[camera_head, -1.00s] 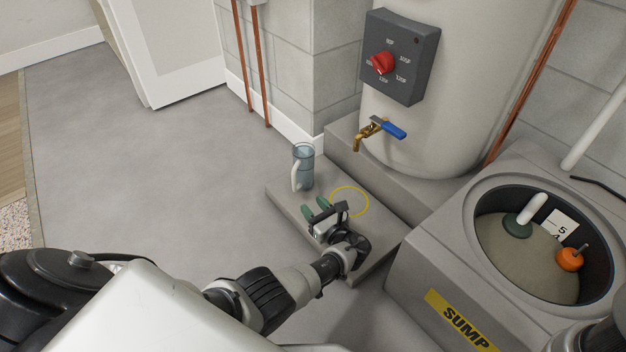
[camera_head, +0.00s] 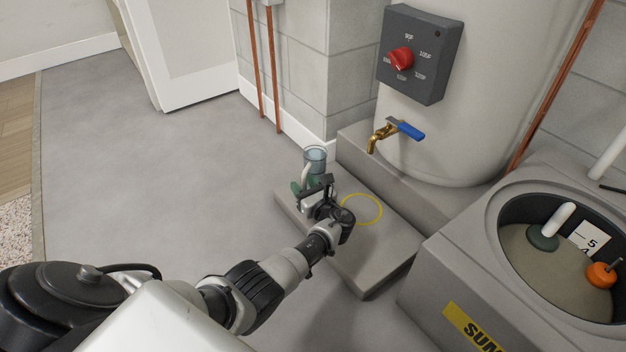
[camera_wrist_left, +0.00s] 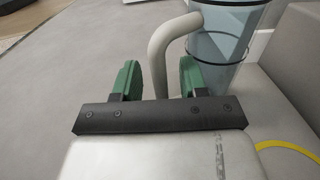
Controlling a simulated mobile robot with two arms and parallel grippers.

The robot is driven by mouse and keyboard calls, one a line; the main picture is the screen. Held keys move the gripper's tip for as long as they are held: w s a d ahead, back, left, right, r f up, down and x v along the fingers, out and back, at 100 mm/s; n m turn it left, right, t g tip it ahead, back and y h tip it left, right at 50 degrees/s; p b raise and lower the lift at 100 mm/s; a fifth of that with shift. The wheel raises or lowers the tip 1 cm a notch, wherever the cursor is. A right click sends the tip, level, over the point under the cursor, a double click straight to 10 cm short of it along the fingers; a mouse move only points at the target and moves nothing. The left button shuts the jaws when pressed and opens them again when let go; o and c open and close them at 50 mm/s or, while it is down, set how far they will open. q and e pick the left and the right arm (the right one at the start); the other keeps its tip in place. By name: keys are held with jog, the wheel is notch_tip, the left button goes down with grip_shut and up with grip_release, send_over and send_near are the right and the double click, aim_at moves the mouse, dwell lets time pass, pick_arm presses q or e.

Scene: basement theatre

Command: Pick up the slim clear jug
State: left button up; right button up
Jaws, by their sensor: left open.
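The slim clear jug (camera_head: 315,157) stands upright at the back left of the low grey slab (camera_head: 372,262). It is bluish and see-through, with a dark rim and a pale handle. My left gripper (camera_head: 303,186) is open in front of it and hides its lower part in the head view. In the left wrist view the jug (camera_wrist_left: 225,38) is just beyond the green fingers (camera_wrist_left: 157,80), to the right. Its pale handle (camera_wrist_left: 160,55) comes down between the two fingers, which stand apart. Whether either finger touches the handle I cannot tell. My right gripper is not in view.
A yellow ring (camera_head: 362,209) is marked on the slab. A brass tap (camera_head: 380,135) with a blue lever sticks out from the tank (camera_head: 440,140) above it. The sump (camera_head: 450,275) stands at the right. Open floor (camera_head: 170,150) lies to the left.

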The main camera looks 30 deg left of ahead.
aim_at(304, 172)
pick_arm(q)
grip_shut()
jog(key=shift+r, duration=0.25)
dwell(0.5)
jog(key=shift+r+p, duration=4.3)
jog(key=shift+r, duration=0.5)
